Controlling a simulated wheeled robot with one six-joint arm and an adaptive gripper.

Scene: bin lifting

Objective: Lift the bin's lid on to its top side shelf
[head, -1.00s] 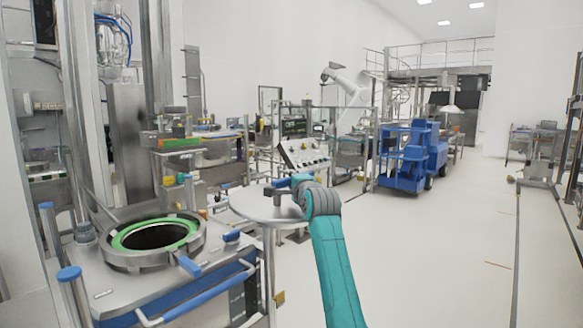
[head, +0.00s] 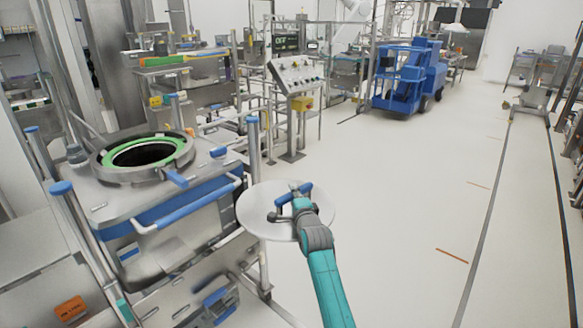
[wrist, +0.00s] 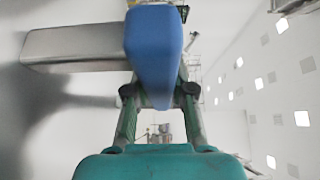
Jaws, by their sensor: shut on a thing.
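The lid is a round pale metal disc (head: 255,220) with a blue handle (head: 284,199) on its face. My gripper (head: 299,194) is shut on the blue handle. In the wrist view the blue handle (wrist: 152,40) sits between my fingers and covers their tips. The disc is to the right of the bin (head: 165,215) and lower than its open top, apart from the opening. The bin's round opening has a green ring (head: 178,160) and is uncovered. I cannot make out the side shelf or whether the disc touches anything beneath it.
Steel posts with blue caps (head: 62,188) and a blue-and-white rail (head: 190,205) edge the bin. A control console (head: 296,76) stands behind. A blue vehicle (head: 408,85) is farther back. The floor to the right is open.

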